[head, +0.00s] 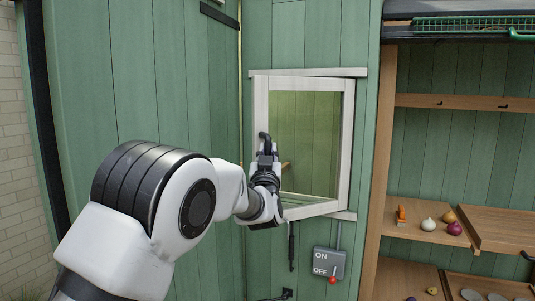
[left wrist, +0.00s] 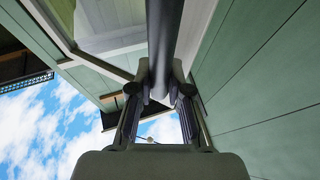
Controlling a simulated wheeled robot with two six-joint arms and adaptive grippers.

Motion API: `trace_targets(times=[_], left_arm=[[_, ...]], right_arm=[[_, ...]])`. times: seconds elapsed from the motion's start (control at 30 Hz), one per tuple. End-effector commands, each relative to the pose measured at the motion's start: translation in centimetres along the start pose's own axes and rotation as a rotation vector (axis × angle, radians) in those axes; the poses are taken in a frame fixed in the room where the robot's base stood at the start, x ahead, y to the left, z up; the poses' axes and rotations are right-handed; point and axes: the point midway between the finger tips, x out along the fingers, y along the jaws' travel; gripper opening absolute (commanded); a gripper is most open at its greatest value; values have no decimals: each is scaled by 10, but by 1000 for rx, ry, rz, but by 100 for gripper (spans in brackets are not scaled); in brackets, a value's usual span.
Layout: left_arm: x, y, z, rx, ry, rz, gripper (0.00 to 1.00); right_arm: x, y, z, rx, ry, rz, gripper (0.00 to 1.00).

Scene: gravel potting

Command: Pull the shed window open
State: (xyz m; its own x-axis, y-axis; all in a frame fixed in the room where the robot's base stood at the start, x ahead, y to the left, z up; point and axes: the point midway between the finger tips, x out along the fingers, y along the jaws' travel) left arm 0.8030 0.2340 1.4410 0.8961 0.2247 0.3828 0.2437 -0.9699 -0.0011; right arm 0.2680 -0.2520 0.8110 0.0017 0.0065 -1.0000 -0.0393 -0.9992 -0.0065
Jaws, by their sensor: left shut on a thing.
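The shed window (head: 348,150) has a white frame and a glass pane, set in the green wall. Its sash looks slightly ajar, tilted out of line with the white trim (head: 310,72), its left side nearer me. A black handle (head: 263,137) is on the sash's left side. My left gripper (head: 267,160) is shut on this handle. In the left wrist view the handle is a dark bar (left wrist: 164,45) between the fingers (left wrist: 160,90). My forearm and gripper hide the lower left corner of the sash. My right gripper is not in view.
A grey ON/OFF switch box (head: 329,262) with a red knob is below the window. A wooden shelf unit (head: 380,170) with onions (head: 429,224) stands to the right. A green wall panel (head: 150,80) is close on the left.

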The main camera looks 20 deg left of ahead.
Motion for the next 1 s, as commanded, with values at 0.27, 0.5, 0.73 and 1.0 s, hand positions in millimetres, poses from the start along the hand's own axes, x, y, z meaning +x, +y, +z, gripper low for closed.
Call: trace_targets(times=[0.27,0.5,0.73,1.0], left_arm=[[0,0,1,1,-1,1,43],[-4,0,0,0,0,0,43],[-50,2,1,4,-3,3,43],[-110,2,2,4,-3,3,43]], right_arm=[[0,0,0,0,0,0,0],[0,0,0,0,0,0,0],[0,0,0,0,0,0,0],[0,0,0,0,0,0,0]])
